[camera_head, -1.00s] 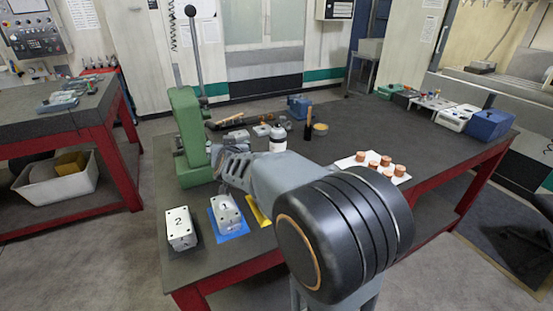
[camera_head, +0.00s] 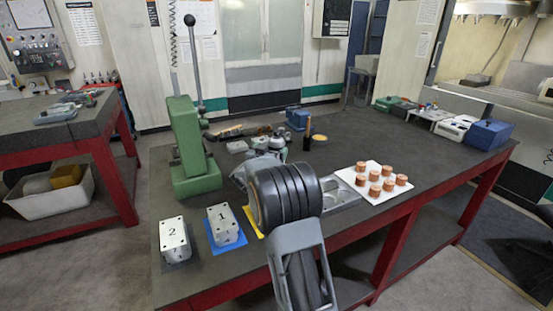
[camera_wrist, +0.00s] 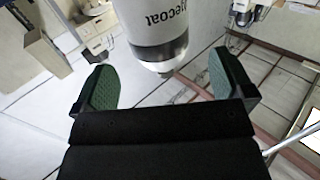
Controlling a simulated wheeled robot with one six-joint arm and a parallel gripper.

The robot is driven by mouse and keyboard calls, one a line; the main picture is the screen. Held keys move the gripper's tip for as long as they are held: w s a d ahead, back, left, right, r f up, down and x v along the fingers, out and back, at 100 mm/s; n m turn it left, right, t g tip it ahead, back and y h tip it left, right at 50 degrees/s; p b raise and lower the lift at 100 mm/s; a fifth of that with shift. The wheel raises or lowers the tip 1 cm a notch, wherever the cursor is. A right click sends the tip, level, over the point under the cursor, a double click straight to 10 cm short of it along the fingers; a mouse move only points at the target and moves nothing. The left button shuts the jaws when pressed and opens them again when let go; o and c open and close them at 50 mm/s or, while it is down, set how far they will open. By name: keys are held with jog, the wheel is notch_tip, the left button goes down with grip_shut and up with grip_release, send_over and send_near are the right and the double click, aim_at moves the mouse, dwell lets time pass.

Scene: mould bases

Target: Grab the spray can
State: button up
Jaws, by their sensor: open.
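The spray can, white with dark print ending in "ecoat" and a black band, shows in the wrist view (camera_wrist: 156,20). Its print is upside down, and its silvery tapered end points down in the picture. My gripper (camera_wrist: 160,82) is open, with a green-padded finger on each side. The tapered end of the can reaches toward the gap between the fingers; I see no finger touching it. In the head view my arm covers most of the gripper, and the can is hard to make out among the small items beyond it.
A green press (camera_head: 190,150) stands left on the dark table (camera_head: 385,140). Mould blocks 2 (camera_head: 174,240) and 1 (camera_head: 223,225) sit at the front left. A white sheet (camera_head: 350,176) with several copper cylinders lies right of my arm. Small machines line the far right edge.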

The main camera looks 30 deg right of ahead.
aim_at(277, 143)
jog(key=shift+p+x, duration=0.45)
jog(key=shift+x, duration=2.45)
jog(key=shift+r, duration=0.1)
jog(key=shift+c, duration=0.4)
jog(key=c, duration=1.3)
jog(key=shift+r, duration=0.1)
jog(key=shift+c, duration=0.8)
